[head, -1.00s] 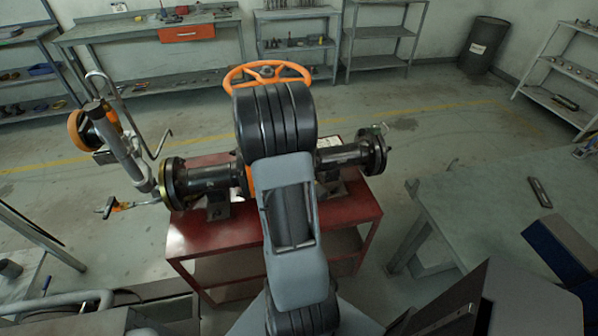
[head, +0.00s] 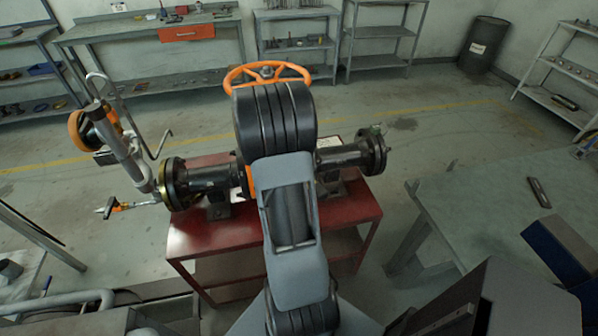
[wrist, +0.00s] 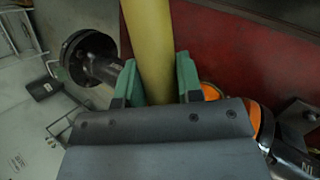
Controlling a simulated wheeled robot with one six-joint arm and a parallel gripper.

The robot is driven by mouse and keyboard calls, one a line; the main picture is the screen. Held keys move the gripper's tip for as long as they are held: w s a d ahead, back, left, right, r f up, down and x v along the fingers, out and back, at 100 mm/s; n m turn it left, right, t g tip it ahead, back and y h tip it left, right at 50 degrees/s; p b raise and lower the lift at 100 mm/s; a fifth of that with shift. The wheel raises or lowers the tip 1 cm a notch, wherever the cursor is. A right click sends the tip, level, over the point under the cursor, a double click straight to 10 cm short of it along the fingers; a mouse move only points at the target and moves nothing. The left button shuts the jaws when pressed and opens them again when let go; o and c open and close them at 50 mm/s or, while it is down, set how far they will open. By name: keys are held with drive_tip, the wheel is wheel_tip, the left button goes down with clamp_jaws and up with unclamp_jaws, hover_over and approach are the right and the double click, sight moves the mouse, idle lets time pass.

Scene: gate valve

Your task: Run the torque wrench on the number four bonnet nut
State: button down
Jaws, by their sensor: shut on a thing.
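My gripper (wrist: 158,80) has green finger pads shut on a thick yellow bar (wrist: 148,30), which looks like the torque wrench's handle. Both ends of the bar are out of sight. In the head view, my own arm hides the gripper and the bar. The gate valve's orange handwheel (head: 240,80) shows behind my arm. Its dark flanged pipe ends show on the left (head: 205,182) and on the right (head: 338,158). The bonnet and its nuts, number four among them, are hidden behind my arm.
The valve stands on a red stand (head: 215,235). A grey table (head: 490,220) is at the right. Benches and shelves (head: 150,35) line the back wall, with a dark drum (head: 484,46) at the back right. Floor is clear between the stand and the back benches.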

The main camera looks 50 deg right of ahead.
drive_tip(key=shift+r, duration=0.3)
drive_tip(key=shift+r+p, duration=1.6)
drive_tip(key=shift+r, duration=0.35)
